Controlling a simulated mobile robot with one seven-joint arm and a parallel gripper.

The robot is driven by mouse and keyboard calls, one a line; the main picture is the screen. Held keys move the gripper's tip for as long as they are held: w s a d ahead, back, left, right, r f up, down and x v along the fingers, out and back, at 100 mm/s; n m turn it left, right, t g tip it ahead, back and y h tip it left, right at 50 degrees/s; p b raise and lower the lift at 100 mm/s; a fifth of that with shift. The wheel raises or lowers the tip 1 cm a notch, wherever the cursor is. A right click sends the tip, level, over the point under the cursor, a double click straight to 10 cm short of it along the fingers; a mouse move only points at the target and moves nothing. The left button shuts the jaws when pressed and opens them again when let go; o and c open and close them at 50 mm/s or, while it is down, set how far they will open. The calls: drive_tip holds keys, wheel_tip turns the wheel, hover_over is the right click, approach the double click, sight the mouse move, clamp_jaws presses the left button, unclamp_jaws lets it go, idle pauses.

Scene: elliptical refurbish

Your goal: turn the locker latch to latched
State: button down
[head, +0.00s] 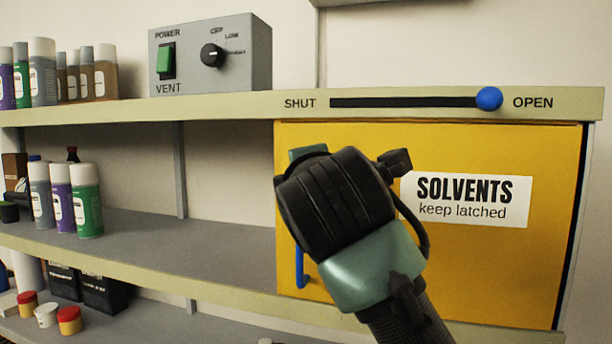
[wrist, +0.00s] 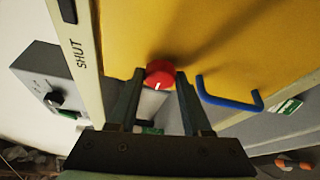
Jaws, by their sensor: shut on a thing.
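The yellow locker door (head: 470,265) is closed flat in the cabinet front and bears a white "SOLVENTS keep latched" label (head: 466,200). The latch is a red round knob (wrist: 160,72) with a white mark on its face, seen on the yellow door in the wrist view. My gripper (wrist: 160,82) has one finger on each side of the red knob and is shut on it. In the head view my wrist covers the knob and the fingertips. A blue door handle (head: 299,266) is beside the gripper; it also shows in the wrist view (wrist: 231,101).
A slot above the door has a blue ball slider (head: 489,98) at its OPEN end. A grey vent box (head: 210,55) stands on the top shelf. Several spray cans (head: 86,200) and bottles stand on the left shelves.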

drive_tip(key=shift+c, duration=1.7)
unclamp_jaws()
drive_tip(key=s+r+b, duration=0.1)
drive_tip(key=s+b, duration=0.5)
drive_tip(key=s, duration=0.7)
drive_tip(key=shift+d, duration=0.45)
drive_tip(key=shift+w, duration=0.1)
